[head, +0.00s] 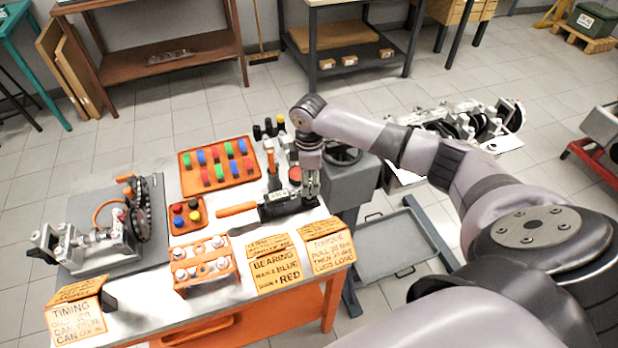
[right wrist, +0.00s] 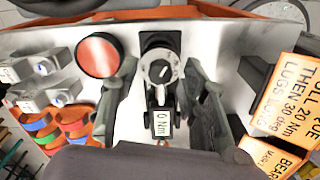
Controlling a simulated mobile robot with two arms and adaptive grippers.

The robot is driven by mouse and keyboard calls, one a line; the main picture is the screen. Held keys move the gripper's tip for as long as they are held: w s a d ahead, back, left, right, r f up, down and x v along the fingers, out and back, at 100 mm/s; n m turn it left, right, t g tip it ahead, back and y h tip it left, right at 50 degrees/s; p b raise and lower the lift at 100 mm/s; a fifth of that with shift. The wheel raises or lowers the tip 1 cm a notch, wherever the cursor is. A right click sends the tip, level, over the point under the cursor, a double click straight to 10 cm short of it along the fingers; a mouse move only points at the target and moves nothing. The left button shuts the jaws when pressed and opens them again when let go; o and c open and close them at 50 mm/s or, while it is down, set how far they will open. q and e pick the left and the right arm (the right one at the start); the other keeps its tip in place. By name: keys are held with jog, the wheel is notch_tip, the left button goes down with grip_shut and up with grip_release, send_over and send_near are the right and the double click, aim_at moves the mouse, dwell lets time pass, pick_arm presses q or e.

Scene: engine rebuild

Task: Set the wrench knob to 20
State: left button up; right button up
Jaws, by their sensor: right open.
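The torque wrench lies on the workbench, its orange handle (head: 236,209) pointing left in the head view. In the right wrist view its round black-and-white dial knob (right wrist: 159,70) sits on a dark head, with a small display (right wrist: 162,123) reading 0 Nm below it. My right gripper (head: 311,192) points down over the wrench's right end. In the right wrist view the open fingers (right wrist: 162,78) stand apart, one on each side of the knob, with visible gaps. The head view hides the knob behind the gripper. My left gripper is not in view.
A red round cap (right wrist: 100,55) stands close beside the left finger. Yellow cards, one torque card (head: 327,250) reading 20 Nm, lie along the front edge. An orange tray (head: 183,163) of colored parts, an orange-framed block (head: 178,273) and an engine assembly (head: 100,245) occupy the bench.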

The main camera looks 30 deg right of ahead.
grip_shut()
dwell(0.4)
jog(key=shift+r, duration=0.1)
jog(key=shift+m+p, duration=0.4)
jog(key=shift+p, duration=0.3)
jog(key=m+p, duration=0.2)
jog(key=p, duration=0.1)
jog(key=shift+r+m, duration=0.15)
jog(key=shift+m, duration=0.25)
jog(key=m+p, duration=0.2)
jog(key=p, duration=0.1)
jog(key=shift+m, duration=0.4)
jog(key=shift+m+p, duration=0.6)
jog(key=shift+m, duration=0.1)
jog(key=shift+f, duration=0.25)
